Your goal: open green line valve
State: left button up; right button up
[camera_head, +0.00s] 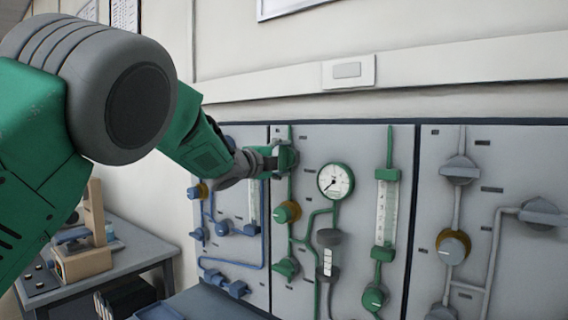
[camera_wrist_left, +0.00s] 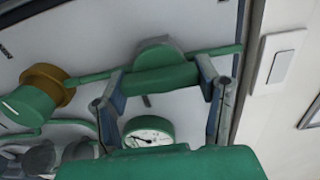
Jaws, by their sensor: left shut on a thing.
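The green line valve (camera_head: 290,158) is at the top of the green pipe on the middle wall panel, partly hidden by my gripper. My left gripper (camera_head: 270,158) reaches it from the left and is shut on its handle. In the left wrist view the green valve handle (camera_wrist_left: 160,80) lies between the two fingers of the left gripper (camera_wrist_left: 162,72), with the round valve body (camera_wrist_left: 155,52) behind it. The green pipe runs out on both sides of the valve. My right gripper is not in view.
A green-rimmed gauge (camera_head: 335,181), a yellow-and-green knob (camera_head: 287,212) and a green flowmeter (camera_head: 387,212) are close by on the same panel. Blue line parts (camera_head: 238,228) are on the left panel, grey line valves (camera_head: 460,170) on the right. A side table (camera_head: 130,252) stands at lower left.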

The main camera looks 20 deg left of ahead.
pick_arm(q)
jog(key=shift+f, duration=0.4)
jog(key=o, duration=1.2)
jog(key=shift+c, duration=0.2)
jog(key=shift+w+a+r, duration=0.1)
jog(key=shift+w, duration=0.05)
jog(key=shift+s+a+r, duration=0.1)
jog(key=shift+s+r, duration=0.05)
jog(key=shift+s, duration=0.2)
jog(key=v, duration=1.1)
jog(key=shift+f, duration=0.2)
